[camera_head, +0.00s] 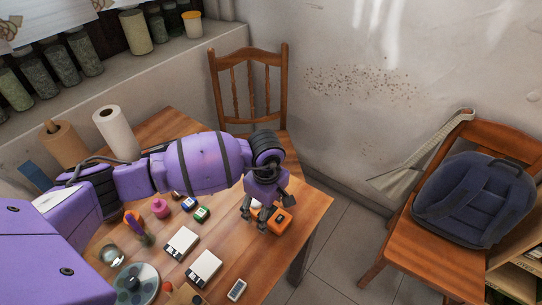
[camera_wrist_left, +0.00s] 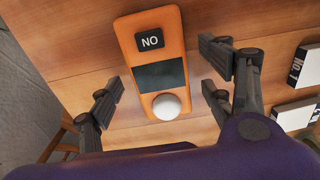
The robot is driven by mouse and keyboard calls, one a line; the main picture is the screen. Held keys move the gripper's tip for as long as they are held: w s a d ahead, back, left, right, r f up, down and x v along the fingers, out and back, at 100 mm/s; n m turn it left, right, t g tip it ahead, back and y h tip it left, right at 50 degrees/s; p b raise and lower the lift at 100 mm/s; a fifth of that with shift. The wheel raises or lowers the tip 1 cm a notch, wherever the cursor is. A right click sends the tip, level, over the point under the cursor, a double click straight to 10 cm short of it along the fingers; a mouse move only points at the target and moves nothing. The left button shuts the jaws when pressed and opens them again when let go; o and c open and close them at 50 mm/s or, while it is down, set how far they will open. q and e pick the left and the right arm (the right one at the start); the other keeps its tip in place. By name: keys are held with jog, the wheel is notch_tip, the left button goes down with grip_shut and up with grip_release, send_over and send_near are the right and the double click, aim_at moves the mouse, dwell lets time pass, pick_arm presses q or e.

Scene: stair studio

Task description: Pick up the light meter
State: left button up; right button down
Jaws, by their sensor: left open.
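The light meter is an orange handheld device with a dark screen, a black "NO" label and a white dome. It lies face up near the table's right end in the head view (camera_head: 284,221) and fills the middle of the left wrist view (camera_wrist_left: 160,45). My left gripper (camera_head: 262,212) is open just over it, partly hiding it in the head view. In the left wrist view the fingers (camera_wrist_left: 160,98) stand apart on either side of the meter's dome end, with nothing held. I cannot tell the exact height above it. My right gripper is not in view.
On the wooden table (camera_head: 225,245), white-and-black boxes (camera_head: 204,268), a small white device (camera_head: 237,290), a pink bottle (camera_head: 160,208) and small jars (camera_head: 202,214) lie left of the meter. A chair (camera_head: 250,90) stands behind. A backpack (camera_head: 475,200) sits on another chair at right.

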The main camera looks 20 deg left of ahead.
pick_arm(q)
jog(key=shift+w+r, duration=0.1)
jog(key=c, duration=1.4)
